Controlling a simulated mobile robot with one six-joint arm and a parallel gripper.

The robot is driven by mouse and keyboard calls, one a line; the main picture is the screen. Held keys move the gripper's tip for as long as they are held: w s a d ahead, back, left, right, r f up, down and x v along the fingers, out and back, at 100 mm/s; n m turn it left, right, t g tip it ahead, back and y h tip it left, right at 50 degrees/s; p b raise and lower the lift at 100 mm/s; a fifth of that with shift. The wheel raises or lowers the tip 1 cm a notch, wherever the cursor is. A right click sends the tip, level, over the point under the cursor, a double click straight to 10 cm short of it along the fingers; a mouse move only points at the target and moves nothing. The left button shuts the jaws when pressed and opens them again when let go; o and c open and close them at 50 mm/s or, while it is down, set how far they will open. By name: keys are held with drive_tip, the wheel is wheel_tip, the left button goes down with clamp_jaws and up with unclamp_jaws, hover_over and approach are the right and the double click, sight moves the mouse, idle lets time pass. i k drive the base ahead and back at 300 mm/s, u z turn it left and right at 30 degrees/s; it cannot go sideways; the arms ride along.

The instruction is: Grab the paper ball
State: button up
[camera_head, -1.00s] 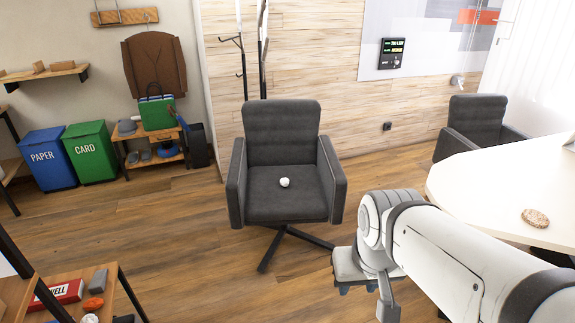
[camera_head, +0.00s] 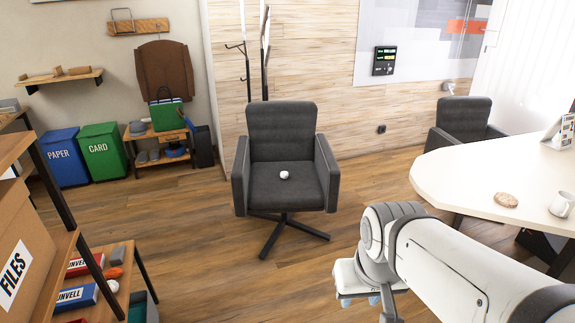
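The paper ball (camera_head: 284,175) is small, white and crumpled. It lies on the seat of the dark grey office chair (camera_head: 264,185) in the middle of the view. My arm reaches in from the lower right, and my gripper (camera_head: 372,306) hangs at its end near the bottom edge, in front of and to the right of the chair. It is well apart from the ball. The fingers are partly cut off by the frame, so I cannot tell whether they are open or shut.
A white table (camera_head: 470,172) stands at right with a round cork-like piece (camera_head: 506,200) and a mug (camera_head: 562,204). A shelf (camera_head: 95,270) with a FILES box (camera_head: 22,262) fills the lower left. Blue PAPER (camera_head: 62,158) and green CARD (camera_head: 102,152) bins stand behind. Floor before the chair is clear.

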sight(284, 175)
drive_tip(key=u, duration=0.05)
drive_tip(key=i, duration=2)
drive_tip(key=z, duration=0.4)
drive_tip(key=i, duration=1.6)
drive_tip(key=z, duration=0.15)
